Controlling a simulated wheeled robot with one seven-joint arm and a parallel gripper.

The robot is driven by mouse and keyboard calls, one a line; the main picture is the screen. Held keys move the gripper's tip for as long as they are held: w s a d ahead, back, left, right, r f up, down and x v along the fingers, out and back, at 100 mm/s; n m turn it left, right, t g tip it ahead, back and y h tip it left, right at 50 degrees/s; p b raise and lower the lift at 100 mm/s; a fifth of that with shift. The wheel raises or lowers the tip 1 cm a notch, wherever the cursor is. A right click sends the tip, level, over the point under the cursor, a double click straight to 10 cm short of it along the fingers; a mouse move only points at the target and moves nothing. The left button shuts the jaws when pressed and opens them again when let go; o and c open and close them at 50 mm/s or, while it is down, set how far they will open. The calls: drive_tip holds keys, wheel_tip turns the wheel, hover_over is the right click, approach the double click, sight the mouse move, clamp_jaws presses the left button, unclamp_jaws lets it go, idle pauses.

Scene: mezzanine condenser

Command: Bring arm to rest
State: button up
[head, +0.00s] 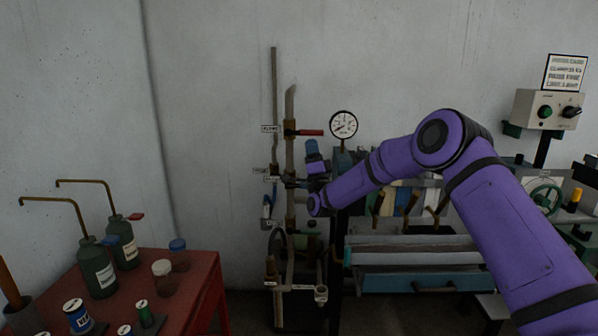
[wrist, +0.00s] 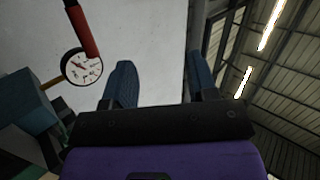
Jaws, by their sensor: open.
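My purple arm (head: 380,170) reaches from the lower right toward the pipework by the wall. My gripper (wrist: 160,85) is open, with its two blue fingers spread apart and nothing visible between them in the wrist view. In the head view only part of the gripper shows, beside the upright pipes, and its fingertips are hard to make out. I cannot tell whether the gripper touches the pipework.
A red-handled valve (head: 308,132) and a pressure gauge (head: 343,124) are close to my gripper. A red table (head: 205,290) with oil cans, jars and small cans stands at left. A control box (head: 547,109) and a drawer bench (head: 415,283) are at right. The wall between is bare.

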drive_tip(key=s+r+n+g+y, duration=0.4)
drive_tip(key=r+n+g, duration=0.3)
drive_tip(key=r, duration=0.4)
drive_tip(key=s+d+r+n+g+h, duration=0.45)
drive_tip(key=s+d, duration=0.55)
drive_tip(key=s, duration=0.3)
drive_tip(key=s+d+f+g+h, duration=0.1)
drive_tip(key=s+d+f+g, duration=0.2)
drive_tip(key=s, duration=1.1)
drive_tip(key=s+d+f+g+h, duration=0.2)
drive_tip(key=s+d, duration=0.5)
drive_tip(key=s, duration=0.7)
drive_tip(key=s+d+f+g+h, duration=0.2)
drive_tip(key=s+d+g, duration=0.3)
drive_tip(key=s, duration=0.9)
drive_tip(key=shift+s+d+f+n, duration=0.35)
drive_tip(key=shift+d+f, duration=0.2)
drive_tip(key=shift+f, duration=0.3)
